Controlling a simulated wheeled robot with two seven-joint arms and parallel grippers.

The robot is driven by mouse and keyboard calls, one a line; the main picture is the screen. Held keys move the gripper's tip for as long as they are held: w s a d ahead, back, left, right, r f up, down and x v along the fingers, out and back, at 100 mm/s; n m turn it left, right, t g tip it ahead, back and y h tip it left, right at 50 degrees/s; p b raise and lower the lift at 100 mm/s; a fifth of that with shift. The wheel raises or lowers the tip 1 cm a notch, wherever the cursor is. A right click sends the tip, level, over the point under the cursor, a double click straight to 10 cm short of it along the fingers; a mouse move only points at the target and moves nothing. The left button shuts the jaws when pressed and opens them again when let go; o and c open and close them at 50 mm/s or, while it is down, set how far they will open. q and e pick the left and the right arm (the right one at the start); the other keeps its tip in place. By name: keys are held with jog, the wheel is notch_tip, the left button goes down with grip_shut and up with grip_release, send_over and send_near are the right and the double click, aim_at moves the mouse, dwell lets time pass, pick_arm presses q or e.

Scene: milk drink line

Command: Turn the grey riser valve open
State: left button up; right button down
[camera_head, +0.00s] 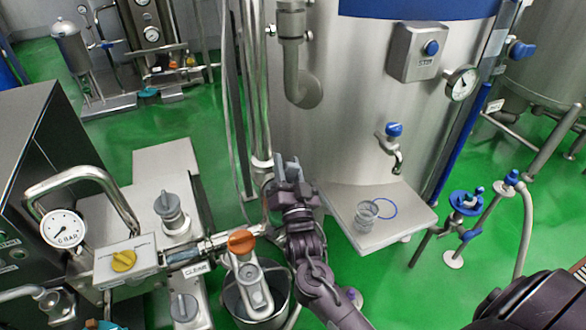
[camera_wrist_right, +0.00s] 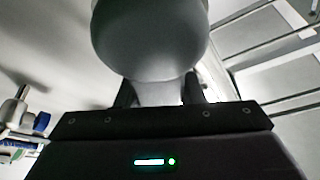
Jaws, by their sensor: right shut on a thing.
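My right gripper (camera_head: 288,186) reaches up from below at the foot of the thin steel riser pipes (camera_head: 256,120), left of the big tank. It is shut on the grey riser valve (camera_head: 290,167), of which only a small grey part shows above the dark fingers. In the right wrist view, a large smooth grey rounded part of the valve (camera_wrist_right: 150,40) sits between the two dark fingers of the gripper (camera_wrist_right: 160,92). The gripper hides much of the valve in the head view, and I cannot tell how far it is turned. My left gripper is not in view.
An orange knob (camera_head: 241,241) is close left of my right gripper, above a bucket (camera_head: 232,300). A gauge (camera_head: 63,228) and yellow knob (camera_head: 123,260) are at left.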

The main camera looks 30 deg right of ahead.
jog(key=shift+w+a+r+n+t+y+p, duration=0.1)
jog(key=shift+a+r+n+t+y, duration=0.4)
jog(key=shift+n, duration=0.95)
jog(key=shift+a+r+n+t+y+p, duration=0.15)
jog(key=shift+a+n+y, duration=0.4)
jog(key=shift+n+y, duration=0.65)
jog(key=shift+w+a+r+n+t+y+p, duration=0.15)
jog(key=shift+a+n+y, duration=0.35)
jog(key=shift+n, duration=1.15)
jog(key=shift+s, duration=0.1)
jog(key=c, duration=1.3)
grip_release()
jog(key=o, duration=0.3)
jog(key=shift+w+a+f, duration=0.1)
jog(key=shift+w+f, duration=0.1)
jog(key=shift+o, duration=0.2)
jog(key=b+v, duration=0.3)
jog(key=v, duration=0.5)
jog(key=shift+f, duration=0.1)
